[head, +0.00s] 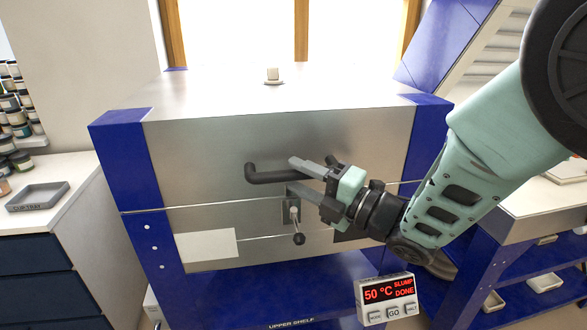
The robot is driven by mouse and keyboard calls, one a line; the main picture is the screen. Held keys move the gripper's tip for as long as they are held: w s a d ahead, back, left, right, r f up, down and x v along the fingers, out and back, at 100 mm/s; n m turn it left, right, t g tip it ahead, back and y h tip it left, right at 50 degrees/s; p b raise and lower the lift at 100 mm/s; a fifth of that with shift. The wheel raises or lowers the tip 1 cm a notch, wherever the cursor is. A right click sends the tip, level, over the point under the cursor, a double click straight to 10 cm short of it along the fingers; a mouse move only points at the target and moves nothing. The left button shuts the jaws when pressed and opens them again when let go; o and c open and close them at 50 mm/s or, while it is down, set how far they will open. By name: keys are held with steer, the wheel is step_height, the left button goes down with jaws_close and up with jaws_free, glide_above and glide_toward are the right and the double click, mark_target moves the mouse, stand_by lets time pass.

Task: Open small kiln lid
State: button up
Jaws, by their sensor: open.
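The kiln is a metal box with blue corners, in the middle of the head view, and its lid (350,140) sits down on the lower body (205,219). A black bar handle (265,175) sticks out from the lid's front. Below it is a latch (294,212) with a dark-knobbed lever hanging down. My gripper (304,177) is open at the handle's right part, its grey fingers pointing left. One finger overlaps the handle in the picture; I cannot tell whether they touch. The fingers and gripper body hide the handle's right end.
A controller (389,299) reading 50 °C, SLUMP DONE hangs at the front right. A blue shelf lies below the kiln. A counter with a grey tray (37,196) and jars stands left. A small knob (272,76) sits on the lid top. Another blue-and-metal unit stands right.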

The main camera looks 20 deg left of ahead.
steer(key=shift+x, duration=1.05)
